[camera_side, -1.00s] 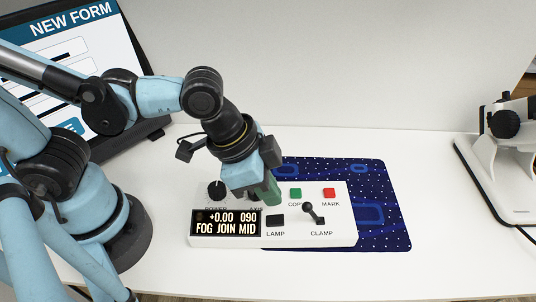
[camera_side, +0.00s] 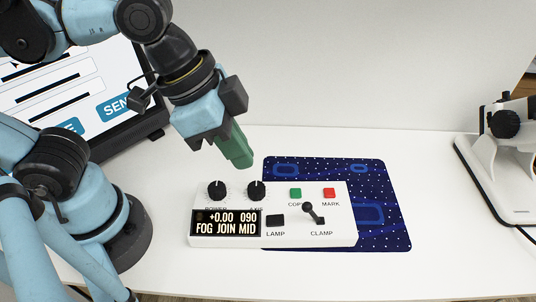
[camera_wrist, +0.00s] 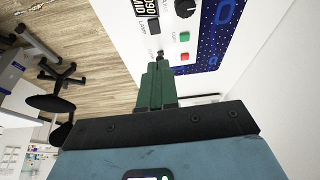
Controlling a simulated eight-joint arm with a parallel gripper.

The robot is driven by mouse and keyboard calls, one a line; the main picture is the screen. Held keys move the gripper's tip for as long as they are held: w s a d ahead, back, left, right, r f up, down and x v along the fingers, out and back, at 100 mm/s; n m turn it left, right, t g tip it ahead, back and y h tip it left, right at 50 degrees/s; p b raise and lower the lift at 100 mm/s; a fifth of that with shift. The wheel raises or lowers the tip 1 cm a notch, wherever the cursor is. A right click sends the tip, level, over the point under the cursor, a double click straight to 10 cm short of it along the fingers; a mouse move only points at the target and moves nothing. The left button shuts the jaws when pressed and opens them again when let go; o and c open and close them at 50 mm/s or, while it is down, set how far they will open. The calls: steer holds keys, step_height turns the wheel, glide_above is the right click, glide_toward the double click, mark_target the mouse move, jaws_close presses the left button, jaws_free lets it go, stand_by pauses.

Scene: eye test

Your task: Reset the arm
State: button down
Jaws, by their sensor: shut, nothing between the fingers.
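My gripper (camera_side: 240,160) is shut and empty, its green fingers together, in the air above and behind the white control box (camera_side: 235,243) in the side view. In the wrist view the shut fingers (camera_wrist: 158,72) point toward the box (camera_wrist: 128,45). The box has two black knobs, the left one (camera_side: 216,190) and the right one (camera_side: 257,190), a green button (camera_side: 295,193), a red MARK button (camera_side: 329,193), a black LAMP switch (camera_side: 275,220) and a CLAMP lever (camera_side: 313,212). Its display (camera_side: 227,222) reads "+0.00 090" and "FOG JOIN MID".
The box stands partly on a dark blue patterned mat (camera_side: 397,235) on the white table (camera_side: 440,265). A screen with a form (camera_side: 85,85) stands behind my arm at the left. A white device (camera_side: 510,150) stands at the right. The table between mat and device is clear.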

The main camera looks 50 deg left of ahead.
steer(key=shift+s+a+r, duration=0.1)
steer(key=shift+r, duration=0.1)
stand_by(0.3)
steer(key=w+a+f+n+t+y, duration=0.1)
steer(key=w+a+f+n+t, duration=0.1)
steer(key=w+a+n, duration=0.2)
steer(key=w+a+f+n+t+y, duration=0.1)
steer(key=w+a+n, duration=0.3)
steer(key=a, duration=0.7)
steer(key=shift+w+a+f+n+t+y, duration=0.2)
steer(key=shift+f+n+t+y, duration=0.15)
steer(key=shift+f+y, duration=0.35)
steer(key=c, duration=1.8)
jaws_free()
